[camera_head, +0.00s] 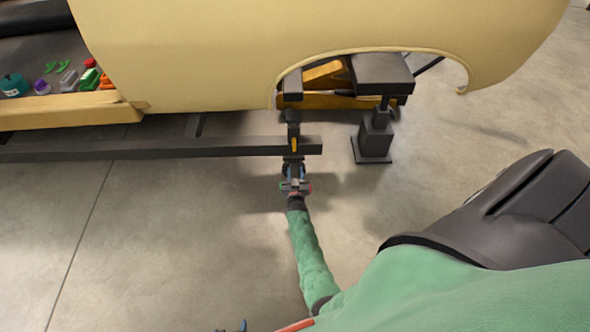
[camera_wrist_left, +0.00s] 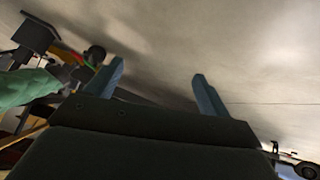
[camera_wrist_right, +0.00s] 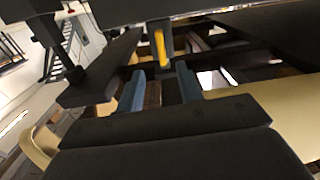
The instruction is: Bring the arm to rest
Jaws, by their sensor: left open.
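My right gripper (camera_head: 295,172) is at the end of the green-sleeved arm, close to the end of a dark beam under a cream car shell. In the right wrist view, its two blue fingers (camera_wrist_right: 160,75) stand apart with dark and brown shapes showing between them. A small yellow part (camera_wrist_right: 160,48) on a dark upright shows just beyond them; whether the fingers touch anything is unclear. My left gripper (camera_wrist_left: 157,72) is open, with nothing between its fingers but bare floor behind. In the head view only a small dark-blue bit shows at the bottom edge, possibly part of it.
The cream shell (camera_head: 200,50) spans the top, with a wheel-arch cutout. The dark beam (camera_head: 150,148) runs below it. A dark stand (camera_head: 375,135) is right of my right gripper. Small items, including a teal pot (camera_head: 15,85), sit at upper left. Floor (camera_head: 170,250) at lower left is clear.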

